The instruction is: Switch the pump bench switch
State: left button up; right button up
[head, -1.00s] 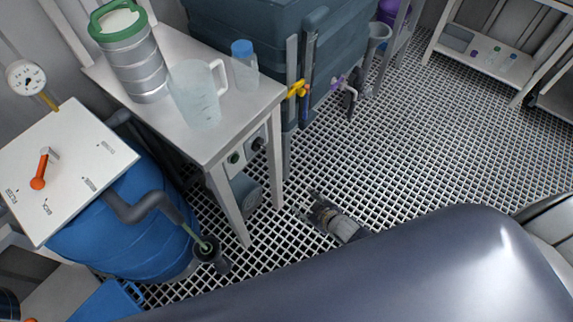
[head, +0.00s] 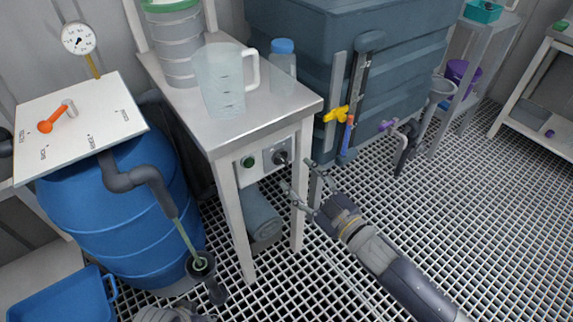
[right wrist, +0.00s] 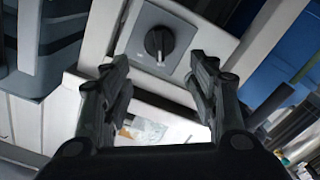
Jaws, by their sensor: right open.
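The pump bench (head: 236,134) has a grey switch plate on its front with a black rotary switch (head: 281,157). The switch also shows in the right wrist view (right wrist: 159,43), its pointer mark close to upright. A round green button or lamp (head: 248,162) sits left of it. My right gripper (head: 297,177) is open and empty, just in front of the switch. In the right wrist view its fingers (right wrist: 160,75) stand apart, with the knob between and beyond them, not visibly touched. A grey part at the bottom edge (head: 172,314) looks like my left gripper, mostly cut off.
A blue barrel (head: 120,225) is at the left. A large tank (head: 400,50) with a yellow valve (head: 335,114) is behind right. The grated floor at right is clear.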

aim_at(283, 160)
pick_arm(q)
jog(key=b+v, duration=0.1)
jog(key=v, duration=0.3)
jog(key=shift+r, duration=0.45)
pick_arm(e)
jog(key=x, duration=0.8)
jog(key=shift+s, duration=0.1)
jog(key=shift+c, duration=0.3)
jog(key=shift+d, duration=0.1)
jog(key=c, duration=0.9)
